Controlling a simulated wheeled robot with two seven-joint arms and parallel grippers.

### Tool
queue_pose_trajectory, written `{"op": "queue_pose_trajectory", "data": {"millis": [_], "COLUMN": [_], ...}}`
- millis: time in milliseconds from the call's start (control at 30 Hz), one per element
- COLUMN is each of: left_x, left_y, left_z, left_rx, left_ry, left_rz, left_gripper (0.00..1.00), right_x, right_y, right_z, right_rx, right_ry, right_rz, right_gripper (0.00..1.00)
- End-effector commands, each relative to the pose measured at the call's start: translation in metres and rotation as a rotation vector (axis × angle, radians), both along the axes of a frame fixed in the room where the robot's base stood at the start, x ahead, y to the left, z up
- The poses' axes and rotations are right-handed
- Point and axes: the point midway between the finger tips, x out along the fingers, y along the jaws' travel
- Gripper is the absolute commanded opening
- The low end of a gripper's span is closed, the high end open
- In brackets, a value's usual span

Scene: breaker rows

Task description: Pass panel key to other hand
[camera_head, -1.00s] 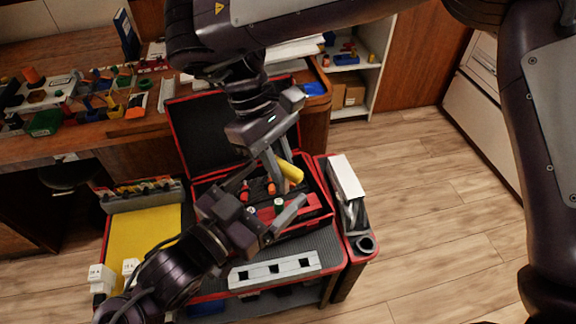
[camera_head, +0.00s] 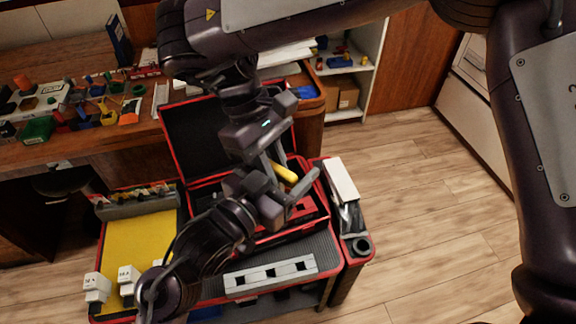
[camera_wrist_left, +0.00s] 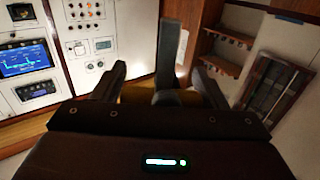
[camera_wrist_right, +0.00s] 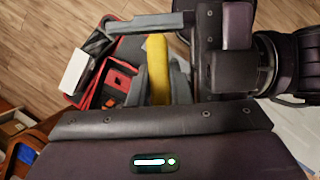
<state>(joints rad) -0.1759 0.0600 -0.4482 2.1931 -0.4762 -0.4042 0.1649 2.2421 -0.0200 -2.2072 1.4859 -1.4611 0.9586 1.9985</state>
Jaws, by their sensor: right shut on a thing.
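The panel key (camera_head: 285,173) shows as a yellow handle above the open case; it also stands upright in the right wrist view (camera_wrist_right: 158,70). My right gripper (camera_head: 273,165) points down from above and is shut on the key. My left gripper (camera_head: 292,182) comes in from the lower left, open, with its fingers (camera_wrist_left: 162,92) on either side of the key. In the left wrist view, a dark finger of the right gripper stands between them, in front of the yellow handle. Whether the left fingers touch the key cannot be told.
The red-edged case (camera_head: 215,135) lies open below. A cluttered workbench (camera_head: 60,145) is behind left. Floor at right is clear.

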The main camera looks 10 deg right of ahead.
Motion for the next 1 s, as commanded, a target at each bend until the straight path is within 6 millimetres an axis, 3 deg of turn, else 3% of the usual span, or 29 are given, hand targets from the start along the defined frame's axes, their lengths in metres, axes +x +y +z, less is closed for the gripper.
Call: {"op": "queue_pose_trajectory", "data": {"millis": [33, 167, 200, 367, 667, 1000], "left_x": [-0.001, -0.002, -0.002, -0.001, -0.001, -0.001], "left_y": [-0.001, -0.001, -0.002, -0.001, -0.001, -0.001], "left_z": [0.000, 0.000, 0.000, 0.000, 0.000, -0.001], "left_rx": [0.001, 0.001, 0.000, 0.000, 0.000, 0.001], "left_ry": [-0.001, -0.001, -0.001, -0.001, 0.000, 0.001], "left_rz": [-0.004, -0.006, -0.006, -0.005, -0.003, -0.003], "left_gripper": [0.58, 0.41, 0.41, 0.41, 0.41, 0.41], "right_x": [0.001, 0.001, 0.001, 0.001, 0.000, 0.002], "right_y": [0.000, 0.000, 0.000, 0.000, 0.001, 0.000], "right_z": [0.000, 0.000, 0.000, 0.000, 0.004, 0.061], "right_rx": [0.001, 0.001, 0.002, 0.001, 0.001, -0.004], "right_ry": [-0.002, -0.004, -0.004, -0.003, -0.002, -0.011], "right_rz": [0.000, 0.001, 0.000, 0.000, 0.002, 0.000], "right_gripper": [0.00, 0.00, 0.23, 0.43, 0.43, 0.43]}}
